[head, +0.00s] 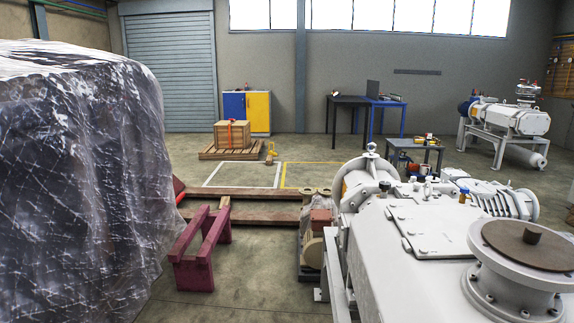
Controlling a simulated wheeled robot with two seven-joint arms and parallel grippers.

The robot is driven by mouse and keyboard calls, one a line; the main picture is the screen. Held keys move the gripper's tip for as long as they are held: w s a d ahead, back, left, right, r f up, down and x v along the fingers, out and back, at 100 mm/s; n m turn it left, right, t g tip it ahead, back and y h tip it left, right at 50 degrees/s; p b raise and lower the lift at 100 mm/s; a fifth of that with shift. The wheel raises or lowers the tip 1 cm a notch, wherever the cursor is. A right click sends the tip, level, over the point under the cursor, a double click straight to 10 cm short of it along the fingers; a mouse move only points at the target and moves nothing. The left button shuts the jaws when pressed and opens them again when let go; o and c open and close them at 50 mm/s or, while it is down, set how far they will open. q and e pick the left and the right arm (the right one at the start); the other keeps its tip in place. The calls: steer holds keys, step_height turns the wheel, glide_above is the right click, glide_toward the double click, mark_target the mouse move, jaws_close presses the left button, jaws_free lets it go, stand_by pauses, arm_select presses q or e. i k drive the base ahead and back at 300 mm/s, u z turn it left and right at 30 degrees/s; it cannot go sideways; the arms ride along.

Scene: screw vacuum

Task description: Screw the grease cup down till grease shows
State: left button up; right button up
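A large pale grey vacuum machine (375,255) fills the lower right of the head view. A small amber piece with a bluish top (463,195) stands on or just behind its upper edge; it may be the grease cup, but it is too small to be sure. A small dark fitting (384,186) sits on the rounded end housing. No grease can be made out. Neither of my grippers is in view.
A brown-topped round flange (525,245) rises at the near right. A plastic-wrapped load (80,180) blocks the left. A dark red trestle (203,248) and wooden beams (255,208) lie between. A tool cart (415,152) stands behind the machine. Floor beyond the beams is mostly open.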

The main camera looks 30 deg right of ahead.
mark_target(385, 185)
steer(key=z, duration=0.3)
steer(key=i, duration=1.85)
steer(key=z, duration=0.95)
